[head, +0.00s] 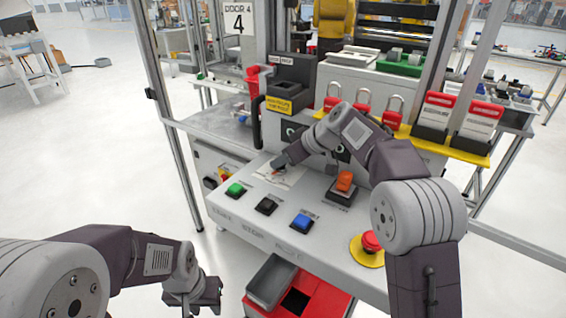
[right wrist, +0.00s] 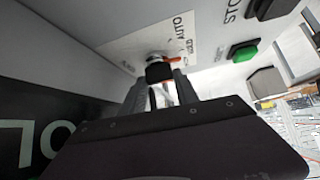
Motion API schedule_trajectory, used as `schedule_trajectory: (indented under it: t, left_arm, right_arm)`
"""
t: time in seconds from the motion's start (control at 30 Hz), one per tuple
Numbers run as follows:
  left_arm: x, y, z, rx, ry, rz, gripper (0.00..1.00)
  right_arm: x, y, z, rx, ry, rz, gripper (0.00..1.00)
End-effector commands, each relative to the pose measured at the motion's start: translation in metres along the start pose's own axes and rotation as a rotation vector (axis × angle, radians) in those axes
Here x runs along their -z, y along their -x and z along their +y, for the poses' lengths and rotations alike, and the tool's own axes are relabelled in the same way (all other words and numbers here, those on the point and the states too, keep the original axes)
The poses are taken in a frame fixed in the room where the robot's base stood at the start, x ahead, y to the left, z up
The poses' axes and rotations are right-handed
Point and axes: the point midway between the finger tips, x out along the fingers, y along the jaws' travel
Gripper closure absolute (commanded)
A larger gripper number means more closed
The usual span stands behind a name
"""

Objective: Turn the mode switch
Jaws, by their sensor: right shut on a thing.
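The mode switch (right wrist: 158,72) is a dark knob with a silver collar and an orange-red pointer. It sits on a white label plate (right wrist: 180,35) marked AUTO, on the light grey console. My right gripper (head: 279,164) reaches down to it at the console's left part. In the right wrist view the fingers of my right gripper (right wrist: 160,85) are shut on the knob, one on each side. In the head view the gripper mostly hides the switch; the label plate (head: 290,178) shows beside it. My left gripper (head: 206,294) hangs away from the console; its finger opening is unclear.
Green (head: 236,189), black (head: 266,205) and blue (head: 301,221) buttons line the console front. An orange switch (head: 345,180) and a red emergency stop (head: 371,242) are to the right. Several red padlocks (head: 363,104) hang behind. A grey bin (head: 271,282) is below the front edge.

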Motion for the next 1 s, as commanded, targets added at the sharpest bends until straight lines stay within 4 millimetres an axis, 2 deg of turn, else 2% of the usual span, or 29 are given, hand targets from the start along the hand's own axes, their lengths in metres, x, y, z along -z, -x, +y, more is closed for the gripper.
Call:
schedule_trajectory:
  t: [0.4, 0.87, 0.9, 0.97, 1.0]
  left_arm:
    - [0.0010, 0.0096, 0.0002, 0.000, 0.000, 0.000, 0.64]
    - [0.0009, 0.0096, 0.0002, 0.000, 0.000, 0.000, 0.64]
    - [0.0009, 0.0096, 0.0002, 0.000, 0.000, 0.000, 0.64]
    - [0.0009, 0.0096, 0.0002, 0.000, 0.000, 0.000, 0.64]
    - [0.0009, 0.0096, 0.0002, 0.000, 0.000, 0.000, 0.64]
  right_arm:
    - [-0.0036, -0.0018, 0.0003, 0.102, 0.093, -0.009, 1.00]
    - [-0.0049, -0.0026, 0.0001, 0.110, 0.101, -0.010, 1.00]
    - [-0.0050, -0.0026, 0.0001, 0.110, 0.101, -0.010, 0.58]
    - [-0.0046, -0.0025, 0.0001, 0.110, 0.101, -0.009, 0.42]
    - [-0.0041, -0.0022, 0.0003, 0.109, 0.101, -0.008, 0.42]
